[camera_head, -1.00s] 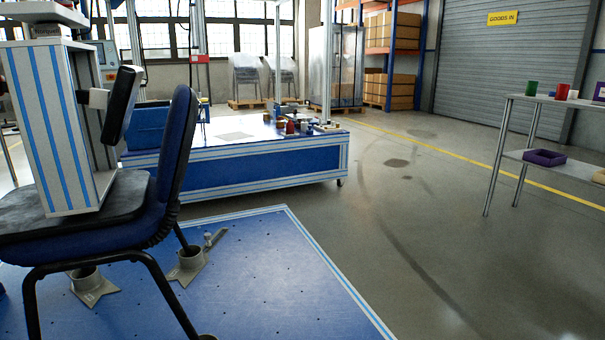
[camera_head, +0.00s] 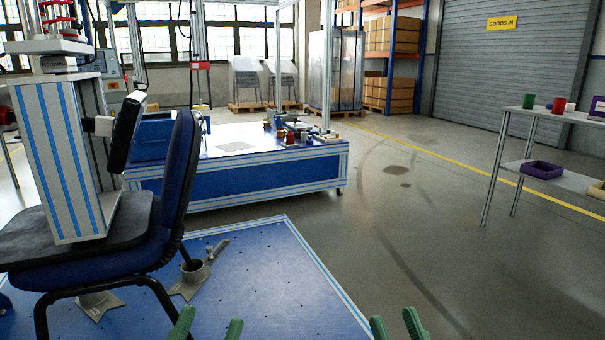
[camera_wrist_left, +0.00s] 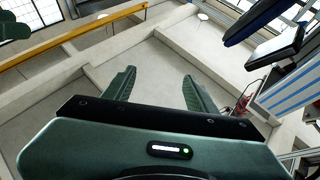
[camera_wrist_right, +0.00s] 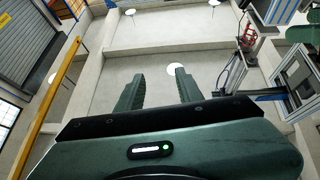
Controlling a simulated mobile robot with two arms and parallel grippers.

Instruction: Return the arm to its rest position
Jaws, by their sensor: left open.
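My left gripper (camera_head: 207,326) shows as two green fingertips at the bottom edge of the head view, over the blue platform. In the left wrist view its fingers (camera_wrist_left: 158,90) stand apart with nothing between them. My right gripper (camera_head: 397,324) is at the bottom edge of the head view, to the right, over or near the platform's right edge. In the right wrist view its fingers (camera_wrist_right: 155,88) stand apart and empty. Both grippers are clear of the chair. The rest of both arms is out of the head view.
A blue chair (camera_head: 170,200) with a striped test column (camera_head: 62,150) on its seat stands on the blue platform (camera_head: 270,290) at left. A blue-sided workbench (camera_head: 250,180) with small items stands behind. A shelf table (camera_head: 570,180) is at right. The grey floor between is clear.

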